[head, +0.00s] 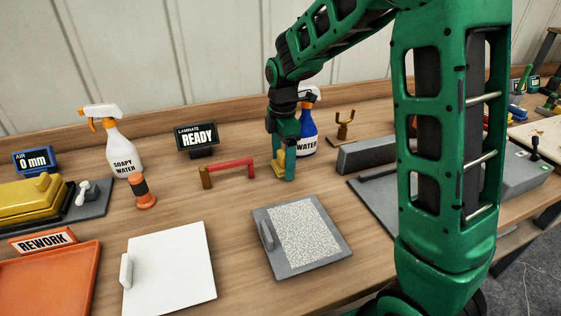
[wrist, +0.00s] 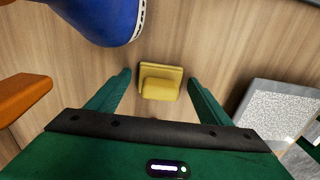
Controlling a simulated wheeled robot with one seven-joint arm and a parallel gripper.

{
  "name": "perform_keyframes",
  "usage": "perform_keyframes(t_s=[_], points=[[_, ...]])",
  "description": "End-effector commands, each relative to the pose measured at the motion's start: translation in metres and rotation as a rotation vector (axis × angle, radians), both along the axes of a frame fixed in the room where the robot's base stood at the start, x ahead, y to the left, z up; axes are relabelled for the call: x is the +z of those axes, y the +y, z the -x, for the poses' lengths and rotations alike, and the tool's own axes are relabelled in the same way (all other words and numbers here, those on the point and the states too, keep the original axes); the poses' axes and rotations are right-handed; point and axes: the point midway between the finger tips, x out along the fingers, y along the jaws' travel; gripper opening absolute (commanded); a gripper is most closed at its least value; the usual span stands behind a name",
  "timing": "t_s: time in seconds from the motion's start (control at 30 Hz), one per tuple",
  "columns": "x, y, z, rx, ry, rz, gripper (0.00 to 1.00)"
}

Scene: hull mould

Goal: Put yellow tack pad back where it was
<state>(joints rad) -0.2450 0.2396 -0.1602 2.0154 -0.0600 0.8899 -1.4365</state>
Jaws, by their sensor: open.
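The yellow tack pad (wrist: 160,82) lies on the wooden bench in the wrist view, its raised grip facing up. My gripper (wrist: 158,85) is open, with one finger on each side of the pad and a visible gap on both sides. In the head view the pad (head: 277,166) shows as a small yellow patch, partly hidden by my gripper (head: 283,175). My gripper points down at the bench there, between the red bar and the blue water bottle.
The blue water spray bottle (head: 307,132) stands close behind my gripper. The red bar stand (head: 232,167) is just left. A grey board with a speckled sheet (head: 303,228) lies in front, beside a white panel (head: 172,268). A forked holder (head: 344,124) stands at the right.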

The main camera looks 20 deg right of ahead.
Motion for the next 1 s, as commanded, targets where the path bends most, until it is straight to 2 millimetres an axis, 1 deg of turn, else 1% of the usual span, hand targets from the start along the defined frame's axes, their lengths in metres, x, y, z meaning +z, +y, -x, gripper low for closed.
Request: perform_keyframes(t_s=[0.17, 0.4, 0.5, 0.6, 0.77, 0.93, 1.0], points=[[0.027, 0.000, -0.002, 0.000, -0.006, -0.001, 0.73], [0.076, 0.000, -0.002, 0.000, -0.006, -0.001, 0.73], [0.092, 0.000, -0.002, 0.000, -0.005, -0.001, 0.73], [0.105, 0.000, -0.002, 0.000, -0.004, 0.000, 0.73], [0.115, 0.001, -0.002, 0.001, -0.002, 0.000, 0.73], [0.117, 0.001, -0.002, 0.000, -0.001, 0.000, 0.73], [0.118, -0.002, 0.001, -0.017, -0.001, 0.000, 0.73]])
